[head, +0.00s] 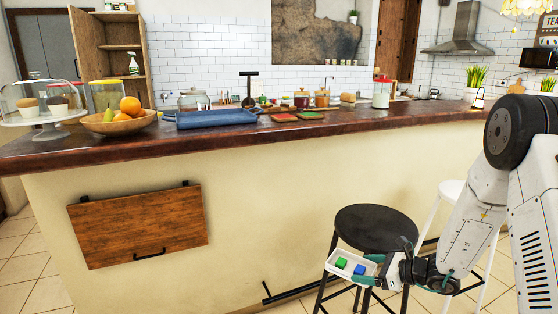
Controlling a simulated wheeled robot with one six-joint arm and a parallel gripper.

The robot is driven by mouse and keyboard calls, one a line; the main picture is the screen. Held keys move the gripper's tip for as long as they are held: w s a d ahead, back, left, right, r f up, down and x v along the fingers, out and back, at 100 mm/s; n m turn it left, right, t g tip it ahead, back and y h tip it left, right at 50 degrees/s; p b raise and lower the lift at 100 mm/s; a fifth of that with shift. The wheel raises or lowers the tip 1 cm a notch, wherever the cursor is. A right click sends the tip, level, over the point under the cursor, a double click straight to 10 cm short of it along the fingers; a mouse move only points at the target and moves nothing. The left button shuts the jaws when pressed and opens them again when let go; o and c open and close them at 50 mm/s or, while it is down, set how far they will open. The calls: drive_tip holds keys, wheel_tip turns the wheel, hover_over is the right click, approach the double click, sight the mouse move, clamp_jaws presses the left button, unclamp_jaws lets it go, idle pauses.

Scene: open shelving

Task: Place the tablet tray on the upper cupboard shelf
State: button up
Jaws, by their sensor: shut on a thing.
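The tablet tray (345,273) is a small white tray with a green block (341,262) and a blue block (359,269) in it. It is in the lower middle-right of the head view. My gripper (371,268), with teal fingers, is shut on the tray's right end and holds it in front of the black stool. The tray looks roughly level. An open wooden cupboard (146,65) with shelves stands at the back left, beyond the counter. A spray bottle (134,64) stands on one of its shelves, and small items show near its top.
A long counter (330,132) lies between me and the cupboard, with a cake stand, fruit bowl (120,124), blue tray (215,118) and jars on it. A black stool (377,226) and a white stool (452,190) stand close to my arm. The floor at lower left is clear.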

drive_tip(key=shift+w+d+f+t, duration=0.2)
drive_tip(key=shift+d+t, duration=0.1)
drive_tip(key=shift+d, duration=0.2)
drive_tip(key=shift+w+d+r+m+t+h, duration=0.15)
drive_tip(key=shift+w+d+m+t+h, duration=0.2)
drive_tip(key=shift+m+t+h, duration=0.2)
drive_tip(key=shift+w+d+r+m+t+h, duration=0.1)
drive_tip(key=shift+w+d+m+t+h, duration=0.1)
drive_tip(key=shift+d+m+t+h, duration=0.35)
drive_tip(key=r+m, duration=0.1)
drive_tip(key=r+t+h, duration=0.1)
drive_tip(key=w+r+m+h, duration=0.1)
drive_tip(key=shift+w+d+r+m, duration=0.1)
drive_tip(key=shift+d+r+m, duration=0.2)
drive_tip(key=a+r+m+t+h, duration=0.1)
drive_tip(key=a+r+m+h, duration=0.1)
drive_tip(key=r, duration=0.8)
drive_tip(key=shift+a+m+h, duration=0.3)
drive_tip(key=shift+a+h, duration=0.1)
drive_tip(key=shift+a, duration=0.15)
